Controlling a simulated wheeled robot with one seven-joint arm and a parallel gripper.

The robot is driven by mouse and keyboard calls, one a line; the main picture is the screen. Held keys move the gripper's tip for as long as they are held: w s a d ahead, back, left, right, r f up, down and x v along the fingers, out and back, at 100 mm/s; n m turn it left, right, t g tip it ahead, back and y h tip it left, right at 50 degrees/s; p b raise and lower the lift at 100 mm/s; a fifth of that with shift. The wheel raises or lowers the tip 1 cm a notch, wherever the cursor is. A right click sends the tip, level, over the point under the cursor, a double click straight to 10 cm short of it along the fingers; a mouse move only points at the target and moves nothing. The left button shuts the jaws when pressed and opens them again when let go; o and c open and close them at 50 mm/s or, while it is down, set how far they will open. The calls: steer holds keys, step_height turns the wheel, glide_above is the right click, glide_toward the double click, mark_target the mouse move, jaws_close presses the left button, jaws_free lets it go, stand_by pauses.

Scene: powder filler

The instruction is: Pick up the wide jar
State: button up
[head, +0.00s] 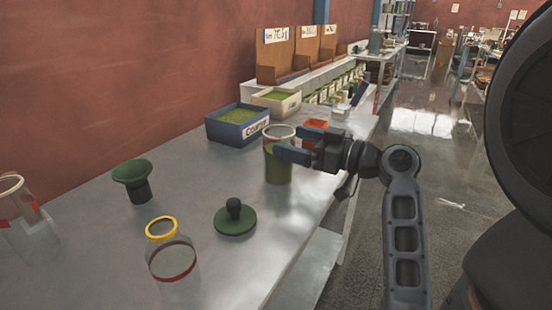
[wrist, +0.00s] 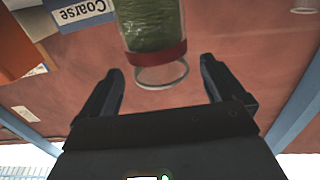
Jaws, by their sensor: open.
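A clear, wide-mouthed jar (head: 278,172), filled with green powder, stands upright on the metal bench. I take it to be the wide jar. In the wrist view the jar (wrist: 153,30) shows upside down, with a red band below its clear rim. My gripper (head: 288,141) is at the jar's upper part, coming from the right, with its fingers open. In the wrist view the rim lies between the open fingertips (wrist: 161,68), with a gap on each side. I cannot tell whether a finger touches the glass. A finger hides part of the jar in the head view.
A green knobbed lid (head: 236,220), a yellow-rimmed jar (head: 172,262), a dark green funnel-shaped piece (head: 133,172) and another clear jar (head: 30,230) stand nearer. A blue "Coarse" bin (head: 225,132) and a red tray (head: 314,127) sit behind. The bench's right edge is close.

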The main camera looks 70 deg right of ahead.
steer(key=p+x, duration=0.1)
steer(key=x, duration=0.3)
steer(key=shift+w+d, duration=0.15)
steer(key=shift+w, duration=0.15)
steer(key=shift+c, duration=0.4)
steer(key=c, duration=1.5)
steer(key=shift+o, duration=0.2)
steer(key=shift+r, duration=0.1)
